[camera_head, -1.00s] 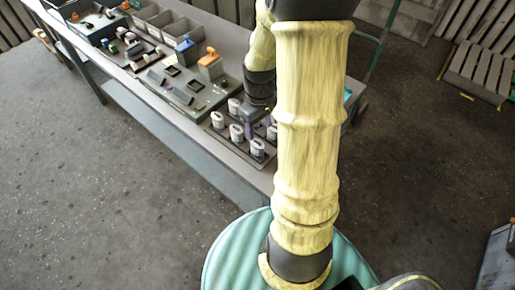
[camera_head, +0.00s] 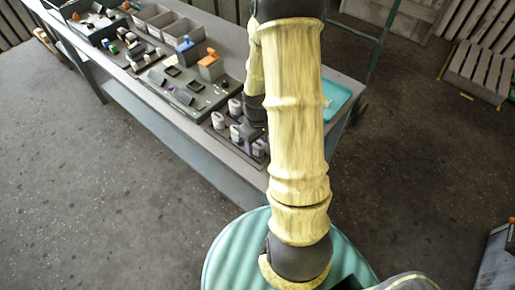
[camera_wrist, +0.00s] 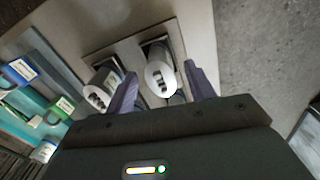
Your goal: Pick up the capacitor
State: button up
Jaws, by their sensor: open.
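Several white-and-grey capacitors stand in a dark tray (camera_wrist: 124,46) near the front edge of the table. In the wrist view, one capacitor (camera_wrist: 160,78) with a white top and dark terminals lies between the purple fingers of my gripper (camera_wrist: 158,88). A second capacitor (camera_wrist: 98,97) stands to the left, outside the left finger. The fingers are apart, and I cannot tell whether either touches the capacitor. In the head view, a capacitor (camera_head: 218,120) shows left of my gripper (camera_head: 246,130); my arm hides part of the tray.
On the table, a grey fixture plate (camera_head: 190,95) carries blue and orange parts. Grey bins (camera_head: 165,22) stand farther back, and a teal tray (camera_head: 338,98) lies right of my arm. Blue and green labelled parts (camera_wrist: 20,70) show left in the wrist view.

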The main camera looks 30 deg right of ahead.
jog(key=shift+f, duration=1.4)
jog(key=c, duration=0.9)
